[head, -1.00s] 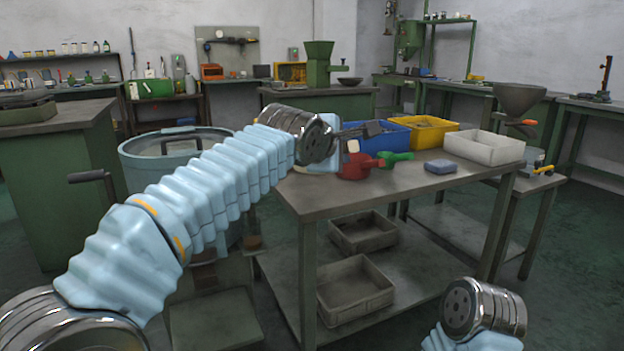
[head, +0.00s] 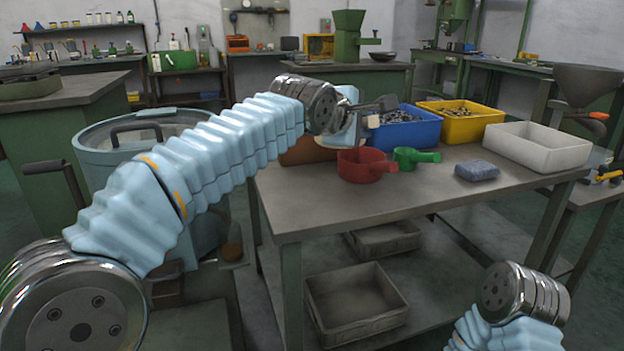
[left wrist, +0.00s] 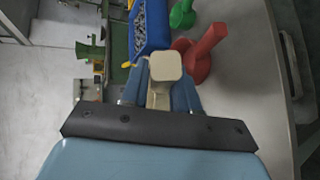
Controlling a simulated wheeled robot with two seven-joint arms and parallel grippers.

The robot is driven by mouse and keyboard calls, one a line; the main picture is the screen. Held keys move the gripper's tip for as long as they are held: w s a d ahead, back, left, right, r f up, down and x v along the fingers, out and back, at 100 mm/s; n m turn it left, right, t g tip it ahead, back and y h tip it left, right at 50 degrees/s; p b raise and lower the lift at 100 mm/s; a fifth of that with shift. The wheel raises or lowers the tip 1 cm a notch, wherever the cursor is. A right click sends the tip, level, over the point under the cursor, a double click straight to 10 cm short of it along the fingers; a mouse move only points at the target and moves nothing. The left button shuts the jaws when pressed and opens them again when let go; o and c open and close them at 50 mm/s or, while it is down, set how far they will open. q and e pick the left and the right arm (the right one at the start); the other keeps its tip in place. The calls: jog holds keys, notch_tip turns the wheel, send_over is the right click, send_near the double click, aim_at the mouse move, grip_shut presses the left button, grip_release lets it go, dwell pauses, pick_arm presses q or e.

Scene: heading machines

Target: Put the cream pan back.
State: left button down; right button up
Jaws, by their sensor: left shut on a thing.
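My left gripper (head: 360,122) is over the back left part of the workbench and shut on the cream pan. In the head view only a small cream piece of the pan (head: 371,121) shows; the gripper hides the rest. In the left wrist view the blue fingers of the gripper (left wrist: 161,93) hold the cream pan (left wrist: 166,66), seen at a steep angle. A red pan (head: 362,166) and a green pan (head: 411,158) stand on the workbench (head: 350,205) just right of and below the gripper. My right gripper is out of view.
A blue bin (head: 408,131) and a yellow bin (head: 468,124) with small parts, and an empty white bin (head: 535,148), line the bench's back. A blue-grey cloth block (head: 477,171) lies before them. A brown object (head: 307,151) is partly hidden under my arm. The bench front is clear.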

pick_arm(q)
jog(key=a+f, duration=0.3)
jog(key=a+f+b, duration=0.1)
jog(key=a+f, duration=0.2)
jog(key=f, duration=0.1)
jog(key=a+f+b, duration=0.1)
jog(key=a+f, duration=0.2)
jog(key=f, duration=0.1)
jog(key=shift+a, duration=0.15)
jog(key=c, duration=0.8)
grip_release()
jog(key=shift+c, duration=0.2)
jog(key=b+v, duration=0.1)
jog(key=v, duration=1.1)
